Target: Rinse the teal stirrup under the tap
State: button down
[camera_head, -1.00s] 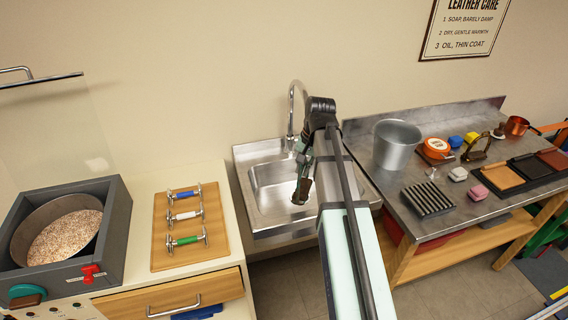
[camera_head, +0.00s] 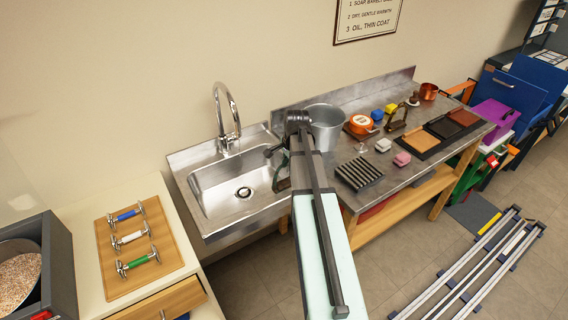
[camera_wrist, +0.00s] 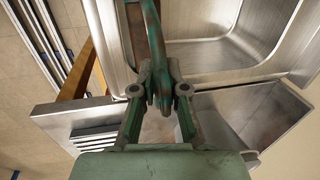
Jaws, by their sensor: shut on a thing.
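My gripper (camera_wrist: 160,92) is shut on the teal stirrup (camera_wrist: 154,40), which has brown, rusty-looking patches. In the head view the stirrup (camera_head: 281,176) hangs at the right side of the sink basin, partly hidden by my arm. The steel sink (camera_head: 208,197) has a dark round drain. The chrome tap (camera_head: 222,105) arches over the back of the sink, with the stirrup apart from it to the right. No water stream is visible.
A metal bucket (camera_head: 325,127) and a black ribbed block (camera_head: 358,173) stand on the steel bench (camera_head: 330,152) to the right. A wooden board (camera_head: 167,236) with several coloured-handled bits lies on the left counter. A rail rack (camera_head: 470,270) is on the floor.

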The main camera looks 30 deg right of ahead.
jog(key=w+a+f+b, duration=0.1)
jog(key=w+a+f, duration=0.1)
jog(key=w+a, duration=0.6)
jog(key=shift+w+f+b, duration=0.35)
jog(key=shift+w+b, duration=0.05)
jog(key=shift+w, duration=1.15)
jog(key=shift+w+d, duration=0.1)
jog(key=shift+w+d, duration=0.25)
jog(key=shift+d, duration=0.1)
jog(key=shift+s+a, duration=0.1)
jog(key=shift+a, duration=0.05)
jog(key=shift+s+a, duration=0.25)
jog(key=shift+a, duration=0.1)
jog(key=shift+w+d, duration=0.1)
dwell(0.4)
jog(key=shift+w+d, duration=0.25)
jog(key=shift+d, duration=0.15)
